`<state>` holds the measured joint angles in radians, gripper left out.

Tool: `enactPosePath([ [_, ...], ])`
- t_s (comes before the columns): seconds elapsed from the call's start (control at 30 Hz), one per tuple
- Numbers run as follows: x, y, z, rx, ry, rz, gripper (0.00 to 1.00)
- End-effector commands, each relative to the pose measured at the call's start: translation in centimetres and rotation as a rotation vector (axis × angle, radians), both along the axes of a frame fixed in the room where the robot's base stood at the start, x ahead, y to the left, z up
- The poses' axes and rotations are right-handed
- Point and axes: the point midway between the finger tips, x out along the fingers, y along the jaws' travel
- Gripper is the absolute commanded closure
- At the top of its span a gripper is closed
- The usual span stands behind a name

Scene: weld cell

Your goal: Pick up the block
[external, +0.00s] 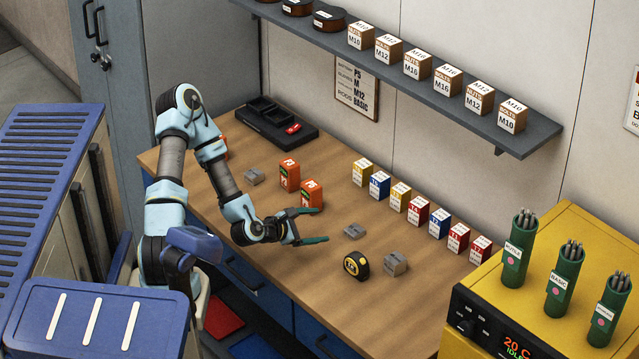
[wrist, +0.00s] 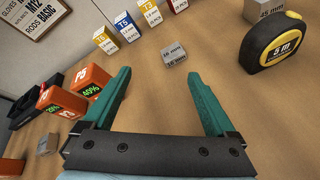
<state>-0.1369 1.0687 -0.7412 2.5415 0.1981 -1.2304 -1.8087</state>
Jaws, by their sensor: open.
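Several grey metal blocks stand on the wooden bench. The middle block (external: 355,231) is just beyond my gripper (external: 322,225), apart from it. In the wrist view this block (wrist: 174,54) lies ahead of the teal fingers of my gripper (wrist: 167,75), roughly in line with the gap between them; its label is too small to read surely. A larger block (external: 394,264) is farther right and shows in the wrist view marked 45 mm (wrist: 264,12). Another low block (external: 254,177) is at the left, also in the wrist view (wrist: 46,144). My gripper is open and empty.
A yellow-black tape measure (external: 357,265) stands near the middle and larger blocks. Orange boxes (external: 290,174) are left of my gripper. A row of small boxes (external: 400,196) lines the back. The yellow machine (external: 590,250) with green rod holders is at right.

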Motion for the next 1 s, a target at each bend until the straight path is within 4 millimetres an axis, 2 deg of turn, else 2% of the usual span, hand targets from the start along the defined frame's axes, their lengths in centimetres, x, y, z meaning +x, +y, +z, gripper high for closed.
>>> enactPosePath([
  [0.1, -1.7, -1.3, -1.3, -0.196, 0.218, 0.146, 0.09],
  [0.3, -2.7, -1.8, -2.1, -0.351, 0.384, 0.276, 0.09],
  [0.87, -0.8, -3.7, -3.8, -0.362, 0.391, 0.284, 0.09],
  [1.0, 0.4, -5.1, -3.8, -0.362, 0.395, 0.285, 0.09],
])
